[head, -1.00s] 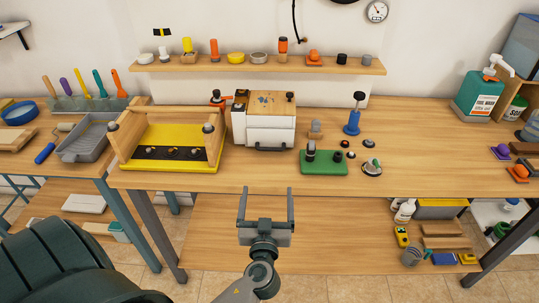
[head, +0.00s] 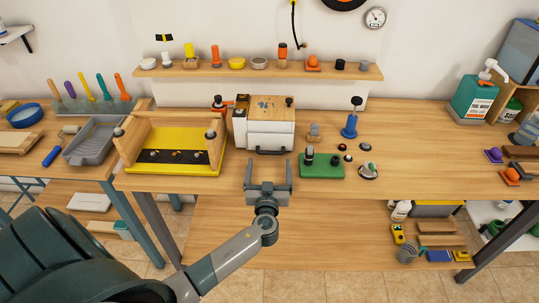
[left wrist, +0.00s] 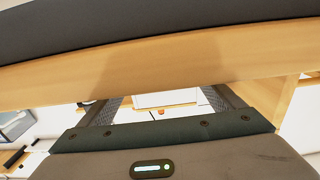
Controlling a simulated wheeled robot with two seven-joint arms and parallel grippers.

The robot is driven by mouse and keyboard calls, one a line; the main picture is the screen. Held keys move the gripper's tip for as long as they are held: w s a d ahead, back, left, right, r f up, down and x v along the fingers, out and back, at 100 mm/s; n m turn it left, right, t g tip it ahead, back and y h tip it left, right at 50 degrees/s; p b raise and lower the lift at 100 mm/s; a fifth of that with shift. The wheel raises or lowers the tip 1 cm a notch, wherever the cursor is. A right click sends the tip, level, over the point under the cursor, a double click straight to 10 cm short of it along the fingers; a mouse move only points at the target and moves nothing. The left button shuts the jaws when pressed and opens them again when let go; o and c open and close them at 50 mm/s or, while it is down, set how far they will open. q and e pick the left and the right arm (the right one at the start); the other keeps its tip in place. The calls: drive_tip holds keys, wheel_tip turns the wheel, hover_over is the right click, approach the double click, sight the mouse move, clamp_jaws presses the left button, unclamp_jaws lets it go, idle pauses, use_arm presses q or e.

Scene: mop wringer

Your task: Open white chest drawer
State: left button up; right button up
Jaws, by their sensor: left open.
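The white chest (head: 265,124) stands on the workbench, with a wooden top and a dark handle (head: 272,151) low on its front. Its drawer looks shut. My left gripper (head: 268,162) is open and empty, at the bench's front edge, a little in front of and below the handle, its fingers pointing at the chest. The left wrist view shows both fingers with a white face (left wrist: 165,99), likely the chest, between them, apart from them. My right gripper is not in view.
A yellow tray with a wooden frame (head: 172,171) stands left of the chest. A green block with knobs (head: 322,171) stands to the right, with a blue stamp-like tool (head: 350,125) behind it. The bench front (head: 420,183) is clear on the right.

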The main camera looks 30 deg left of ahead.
sight(269, 165)
use_arm(q)
drive_tip(key=shift+p+x, duration=0.45)
drive_tip(key=shift+x, duration=1.5)
